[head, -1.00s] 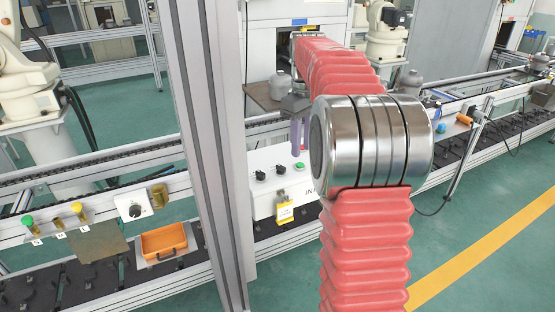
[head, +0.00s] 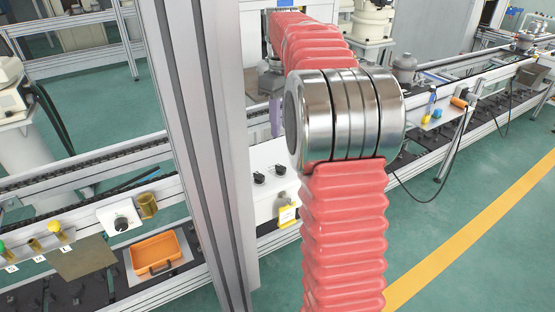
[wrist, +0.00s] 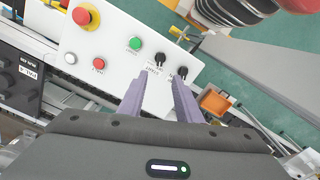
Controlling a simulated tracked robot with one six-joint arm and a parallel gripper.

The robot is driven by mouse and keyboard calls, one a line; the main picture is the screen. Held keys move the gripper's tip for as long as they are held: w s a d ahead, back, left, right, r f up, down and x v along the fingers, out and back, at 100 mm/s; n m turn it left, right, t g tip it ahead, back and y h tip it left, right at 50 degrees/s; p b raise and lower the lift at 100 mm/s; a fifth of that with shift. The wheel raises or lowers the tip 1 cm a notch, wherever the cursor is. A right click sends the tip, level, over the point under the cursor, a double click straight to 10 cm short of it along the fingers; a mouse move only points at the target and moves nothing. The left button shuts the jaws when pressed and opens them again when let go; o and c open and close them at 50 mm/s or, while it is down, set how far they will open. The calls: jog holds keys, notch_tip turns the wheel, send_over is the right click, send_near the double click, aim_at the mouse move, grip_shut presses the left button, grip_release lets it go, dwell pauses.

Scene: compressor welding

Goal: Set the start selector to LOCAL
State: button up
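A white control box (wrist: 110,50) carries two black selector knobs, one on the left (wrist: 160,59) and one on the right (wrist: 181,73), in the wrist view. Their small labels are not readable. The same knobs show in the head view, one on the left (head: 259,178) and one on the right (head: 280,170). My gripper (wrist: 161,80) is open, with two purple fingers apart. The left knob appears between the fingertips and the right knob by the right fingertip; contact cannot be told. In the head view my gripper (head: 275,118) is above the box, partly hidden by my arm.
The box also bears a red mushroom button (wrist: 84,16), a green button (wrist: 134,43) and a small red button (wrist: 98,63). A yellow tag (head: 287,214) hangs on its front. A metal post (head: 190,150) stands left of it. An orange tray (head: 155,252) lies further left.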

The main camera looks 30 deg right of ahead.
aim_at(281, 166)
notch_tip(281, 166, down, 14)
jog(key=shift+r, duration=0.1)
dwell(0.8)
grip_shut()
dwell(0.3)
